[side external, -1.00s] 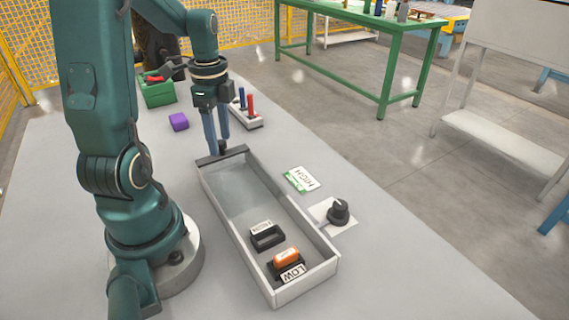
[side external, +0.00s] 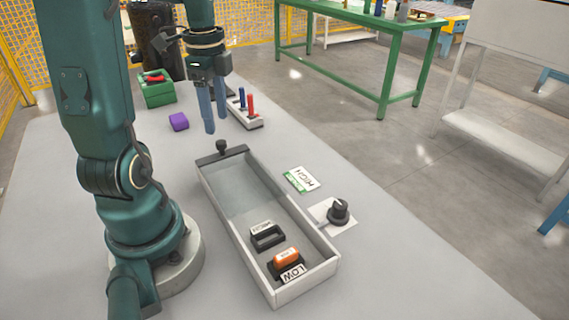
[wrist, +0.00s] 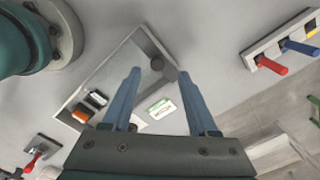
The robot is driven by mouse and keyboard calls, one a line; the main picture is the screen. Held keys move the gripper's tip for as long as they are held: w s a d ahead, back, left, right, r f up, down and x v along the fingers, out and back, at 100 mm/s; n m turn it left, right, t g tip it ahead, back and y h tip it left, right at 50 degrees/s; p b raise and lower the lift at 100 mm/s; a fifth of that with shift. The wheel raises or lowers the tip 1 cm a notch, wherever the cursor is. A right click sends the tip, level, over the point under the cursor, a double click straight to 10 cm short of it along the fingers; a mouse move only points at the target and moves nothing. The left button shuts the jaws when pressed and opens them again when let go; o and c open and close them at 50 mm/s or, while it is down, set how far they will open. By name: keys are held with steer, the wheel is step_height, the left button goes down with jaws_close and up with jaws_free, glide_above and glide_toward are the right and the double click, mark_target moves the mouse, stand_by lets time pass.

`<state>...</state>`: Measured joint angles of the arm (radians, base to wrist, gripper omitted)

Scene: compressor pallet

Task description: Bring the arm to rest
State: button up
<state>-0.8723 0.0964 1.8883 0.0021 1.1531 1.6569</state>
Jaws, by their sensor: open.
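My gripper (side external: 215,122) is open and empty. It hangs above the table, just beyond the far end of the long grey tray (side external: 330,262), clear of the dark knob (side external: 222,146) on the tray's far end wall. In the wrist view my two blue fingers (wrist: 160,85) are spread apart with nothing between them. The tray (wrist: 107,62) and its knob (wrist: 169,70) lie below them. Inside the tray are a black holder (side external: 267,238) by a label and an orange block (side external: 286,257) by the LOW label (side external: 293,274).
A HIGH card (side external: 302,179) and a black dial (side external: 339,211) lie right of the tray. A rack with red and blue handles (side external: 246,112) stands close right of my gripper. A purple block (side external: 179,121) and green box (side external: 158,90) are at the left. The near right tabletop is clear.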

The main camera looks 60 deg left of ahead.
steer(key=w+d+r+m+t+y, duration=0.1)
steer(key=w+d+r+m+t, duration=0.2)
steer(key=d, duration=0.6)
steer(key=s+d+n+t+h, duration=0.1)
steer(key=s+d+n, duration=0.4)
steer(key=d+n, duration=0.5)
steer(key=shift+d+n+t, duration=0.15)
steer(key=shift+n+t, duration=0.65)
steer(key=shift+n, duration=0.2)
steer(key=shift+s, duration=0.1)
